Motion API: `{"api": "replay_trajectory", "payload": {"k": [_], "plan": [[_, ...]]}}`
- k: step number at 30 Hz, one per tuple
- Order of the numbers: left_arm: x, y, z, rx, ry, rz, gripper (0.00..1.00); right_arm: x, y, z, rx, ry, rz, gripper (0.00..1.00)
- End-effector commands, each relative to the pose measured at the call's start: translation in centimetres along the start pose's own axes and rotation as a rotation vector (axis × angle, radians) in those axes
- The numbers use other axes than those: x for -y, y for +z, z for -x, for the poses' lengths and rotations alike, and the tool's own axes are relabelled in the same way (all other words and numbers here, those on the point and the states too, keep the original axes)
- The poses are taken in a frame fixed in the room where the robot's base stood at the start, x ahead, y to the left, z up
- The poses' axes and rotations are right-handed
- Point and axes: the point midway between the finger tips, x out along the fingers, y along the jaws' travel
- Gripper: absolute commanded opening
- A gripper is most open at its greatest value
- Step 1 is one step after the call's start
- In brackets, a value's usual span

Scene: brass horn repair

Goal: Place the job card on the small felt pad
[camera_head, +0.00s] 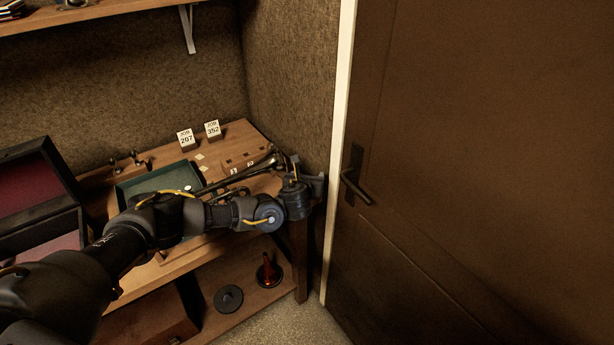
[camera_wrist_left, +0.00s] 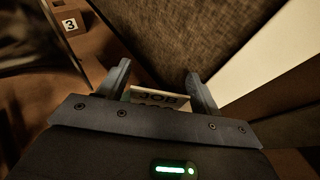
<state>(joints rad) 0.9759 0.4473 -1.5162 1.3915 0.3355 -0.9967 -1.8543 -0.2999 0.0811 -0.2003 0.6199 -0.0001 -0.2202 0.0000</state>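My left gripper (camera_head: 314,184) is at the right end of the bench, near the door frame; its fingers are small and dark there. In the left wrist view my left gripper (camera_wrist_left: 158,78) has a pale job card (camera_wrist_left: 160,97) between its fingers. In the head view the hand hides this card. I cannot clearly pick out the small felt pad. My right gripper is not in view.
Two standing cards, JOB 297 (camera_head: 186,140) and JOB 352 (camera_head: 213,130), stand at the bench's back. A green-lined tray (camera_head: 127,190), a brass horn (camera_head: 262,166) and a numbered wooden block (camera_head: 238,166) are nearby. A dark door (camera_head: 480,150) closes off the right.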

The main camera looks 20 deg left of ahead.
Motion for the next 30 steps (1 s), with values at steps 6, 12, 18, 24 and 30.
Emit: {"api": "replay_trajectory", "payload": {"k": [6, 12, 18, 24, 30], "plan": [[0.0, 0.0, 0.0, 0.0, 0.0, 0.0, 0.72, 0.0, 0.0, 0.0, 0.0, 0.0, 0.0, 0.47], [0.0, 0.6, 0.2, 0.0, 0.0, 0.001, 0.72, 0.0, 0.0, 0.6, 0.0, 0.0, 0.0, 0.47], [0.1, 0.2, 2.5, 0.002, -0.003, 0.0, 0.72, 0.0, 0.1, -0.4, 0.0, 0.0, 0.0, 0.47], [0.1, 0.1, 6.6, 0.002, -0.005, 0.0, 0.72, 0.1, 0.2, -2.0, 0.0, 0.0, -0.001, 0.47], [0.2, 0.2, 9.9, 0.006, -0.005, -0.002, 0.72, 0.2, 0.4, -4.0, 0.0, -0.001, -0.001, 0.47]]}}
